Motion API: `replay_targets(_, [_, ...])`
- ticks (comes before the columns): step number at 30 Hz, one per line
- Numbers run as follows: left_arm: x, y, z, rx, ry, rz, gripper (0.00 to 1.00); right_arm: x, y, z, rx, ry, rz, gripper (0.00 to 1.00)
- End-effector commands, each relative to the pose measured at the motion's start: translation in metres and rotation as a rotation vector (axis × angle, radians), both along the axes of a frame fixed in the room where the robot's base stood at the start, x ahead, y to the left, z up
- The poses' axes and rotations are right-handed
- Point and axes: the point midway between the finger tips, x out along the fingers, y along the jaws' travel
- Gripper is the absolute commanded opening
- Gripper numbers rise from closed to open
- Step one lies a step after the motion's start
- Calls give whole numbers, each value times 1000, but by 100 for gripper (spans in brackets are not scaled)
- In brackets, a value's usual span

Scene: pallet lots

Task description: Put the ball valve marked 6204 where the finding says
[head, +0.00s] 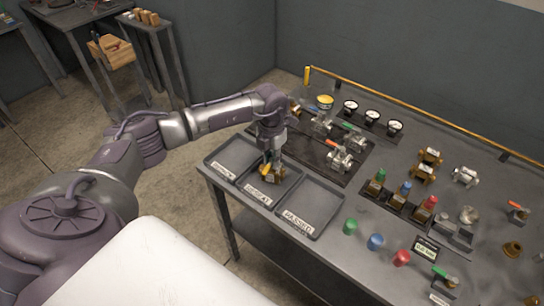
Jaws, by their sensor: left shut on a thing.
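My left gripper (268,164) points down over the middle tray (291,184) and is shut on a brass ball valve (265,176) with a yellow handle. The gripper partly hides the valve. The valve is in or just above that tray; I cannot tell whether it touches the bottom. No number can be read on it. The left tray (229,150) and right tray (315,199) look empty. My right gripper is not in view.
Behind the trays, a dark board (350,174) bears steel valves (339,160). Gauges (395,126) stand behind it. Green, blue and red caps (375,241) stand right of the trays. Brass fittings (423,172) lie further right. A yellow rail (430,118) runs along the back edge.

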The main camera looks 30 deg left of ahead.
Motion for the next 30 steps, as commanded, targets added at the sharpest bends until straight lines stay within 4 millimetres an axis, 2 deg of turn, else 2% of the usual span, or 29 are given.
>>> replay_targets(7, [1, 0, -2, -1, -3, 1, 0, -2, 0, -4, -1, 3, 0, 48])
replay_targets(8, [0, 0, -2, 0, 0, 1, 24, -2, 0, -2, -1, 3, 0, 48])
replay_targets(12, [0, 0, -2, 0, 0, 1, 44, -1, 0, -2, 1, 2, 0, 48])
replay_targets(23, [1, 0, 3, 0, -1, 1, 44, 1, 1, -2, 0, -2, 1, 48])
replay_targets(26, [2, 1, 15, 0, -5, 1, 44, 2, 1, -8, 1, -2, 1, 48])
replay_targets(30, [2, 1, 42, 1, -6, 0, 44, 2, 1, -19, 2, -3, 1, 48])
